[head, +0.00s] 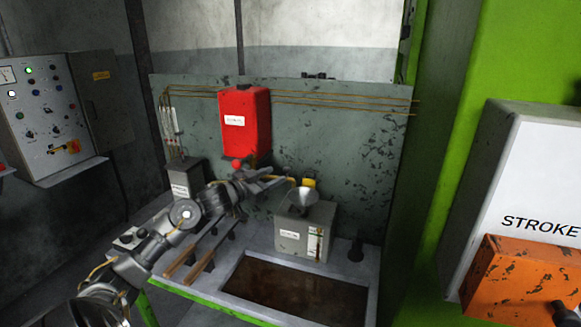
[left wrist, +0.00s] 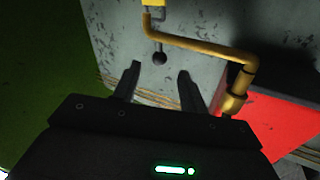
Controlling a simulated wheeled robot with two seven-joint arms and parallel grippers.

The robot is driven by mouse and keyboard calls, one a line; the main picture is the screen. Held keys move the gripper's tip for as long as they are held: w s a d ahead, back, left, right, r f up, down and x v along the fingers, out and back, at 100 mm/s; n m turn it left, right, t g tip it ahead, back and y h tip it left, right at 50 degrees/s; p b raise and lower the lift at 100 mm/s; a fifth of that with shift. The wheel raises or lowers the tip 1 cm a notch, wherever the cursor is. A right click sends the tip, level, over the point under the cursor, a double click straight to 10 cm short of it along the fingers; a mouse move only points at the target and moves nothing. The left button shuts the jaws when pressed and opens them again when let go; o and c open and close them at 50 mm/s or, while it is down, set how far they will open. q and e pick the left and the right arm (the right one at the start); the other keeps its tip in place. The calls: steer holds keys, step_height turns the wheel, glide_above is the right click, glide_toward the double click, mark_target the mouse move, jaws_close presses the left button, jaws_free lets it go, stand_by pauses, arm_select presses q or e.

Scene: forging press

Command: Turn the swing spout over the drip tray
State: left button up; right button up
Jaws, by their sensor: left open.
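The swing spout is a brass pipe (left wrist: 205,47), bent at an elbow, with a yellow end piece (left wrist: 153,4) and a black ball knob (left wrist: 160,58) on a short stem. In the head view its yellow end (head: 309,183) is near the metal funnel (head: 303,197), behind the drip tray (head: 290,285), a dark brown recess in the bench. My left gripper (head: 280,177) is open by the spout, partly hiding it. In the left wrist view the knob appears between and beyond the open fingertips (left wrist: 157,73); contact cannot be told. My right gripper is out of view.
A red box (head: 245,120) hangs on the back panel above my left gripper. A grey labelled box (head: 300,236) stands under the funnel. Wooden-handled tools (head: 190,262) lie left of the tray. A black post (head: 356,248) stands at the right.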

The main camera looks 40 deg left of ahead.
mark_target(284, 170)
arm_select(q)
steer(key=w, duration=0.2)
steer(key=w+p, duration=0.1)
steer(key=w, duration=0.1)
steer(key=w+d+p, duration=0.1)
steer(key=w, duration=0.2)
steer(key=shift+w+r, duration=0.1)
steer(key=shift+w+d, duration=0.1)
steer(key=shift+w, duration=0.4)
jaws_close()
